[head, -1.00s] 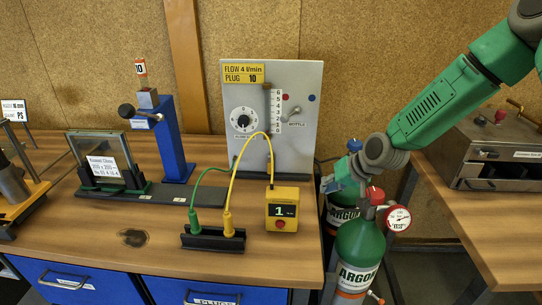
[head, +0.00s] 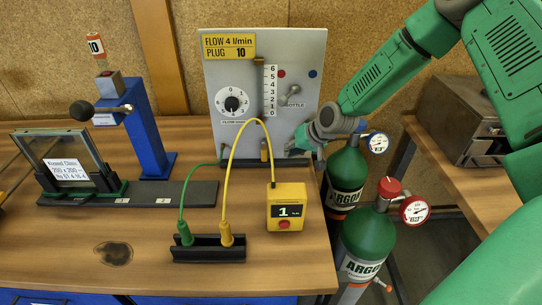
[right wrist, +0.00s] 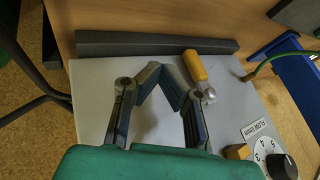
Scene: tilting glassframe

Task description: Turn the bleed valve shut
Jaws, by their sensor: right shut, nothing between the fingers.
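The grey flow panel (head: 225,75) stands upright at the back of the bench, with a numbered dial (head: 232,102) and a scale. A yellow-handled lever (head: 264,151) sits low on it and looks like the bleed valve; I read no label for it. In the right wrist view the yellow handle (right wrist: 195,66) with its metal end lies just right of my fingertips, apart from them. My right gripper (head: 306,136) is at the panel's lower right. In the wrist view its fingertips (right wrist: 164,76) are together and empty. My left gripper is not in view.
Two green argon bottles (head: 368,233) stand beside the bench's right edge. A glass frame (head: 66,160) and blue post (head: 150,135) are left.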

